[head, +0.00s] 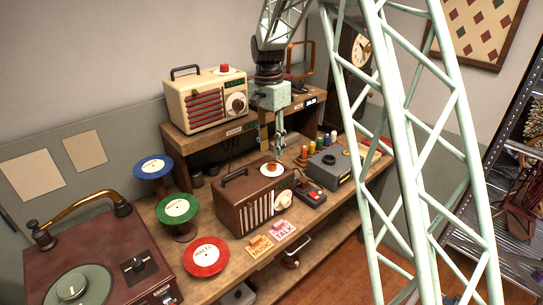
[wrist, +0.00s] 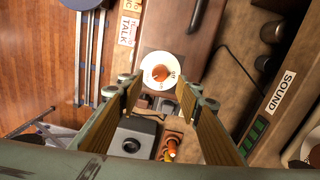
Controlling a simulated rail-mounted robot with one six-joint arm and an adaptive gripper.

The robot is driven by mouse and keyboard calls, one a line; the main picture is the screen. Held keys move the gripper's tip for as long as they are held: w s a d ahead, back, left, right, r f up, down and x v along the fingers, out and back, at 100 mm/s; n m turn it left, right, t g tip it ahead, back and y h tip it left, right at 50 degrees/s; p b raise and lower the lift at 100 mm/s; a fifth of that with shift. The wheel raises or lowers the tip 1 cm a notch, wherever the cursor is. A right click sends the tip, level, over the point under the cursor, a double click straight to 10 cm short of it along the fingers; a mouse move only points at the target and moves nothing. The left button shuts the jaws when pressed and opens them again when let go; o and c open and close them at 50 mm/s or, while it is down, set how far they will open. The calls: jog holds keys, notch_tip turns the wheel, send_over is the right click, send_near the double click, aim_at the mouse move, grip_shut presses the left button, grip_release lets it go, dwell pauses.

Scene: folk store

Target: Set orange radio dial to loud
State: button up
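The orange dial (head: 271,168) sits on a white disc on top of the brown radio (head: 231,205). In the wrist view the dial (wrist: 160,73) shows its orange centre and small marks on the white rim, too small to read. My gripper (head: 272,148) hangs over the brown radio, just above the dial. In the wrist view my gripper (wrist: 158,92) is open and empty, its two wooden-looking fingers apart, with the dial between and slightly beyond their tips. No contact with the dial shows. The brown radio (wrist: 165,25) also has a pale front knob (head: 283,200).
A cream radio (head: 207,100) with a red top knob stands on the raised shelf (head: 213,136). A grey box (head: 329,168) and a small red-buttoned device (head: 311,195) stand right of the brown radio. MUSIC (head: 261,246) and TALK (head: 284,231) cards lie in front.

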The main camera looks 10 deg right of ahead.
aim_at(271, 164)
notch_tip(271, 164, up, 6)
dwell(0.4)
jog(key=shift+w+a, duration=0.1)
jog(key=s+r+n+t+b, duration=0.1)
jog(key=s+r+n, duration=0.1)
jog(key=s+r, duration=0.5)
jog(key=s+r+n+t+b, duration=0.1)
jog(key=s+r+n, duration=0.15)
jog(key=s, duration=0.85)
jog(key=s+r+n+b, duration=0.1)
jog(key=s+r, duration=0.4)
jog(key=s, duration=0.4)
jog(key=s+f+n+t+b, duration=0.1)
jog(key=s+f+n, duration=0.1)
jog(key=s, duration=1.2)
jog(key=s+f+n+t+b, duration=0.1)
jog(key=s+f+n, duration=0.2)
jog(key=s, duration=1.1)
jog(key=shift+d+f+n+t+b, duration=0.15)
jog(key=shift+d+n+t+b, duration=0.15)
jog(key=shift+n+b, duration=0.15)
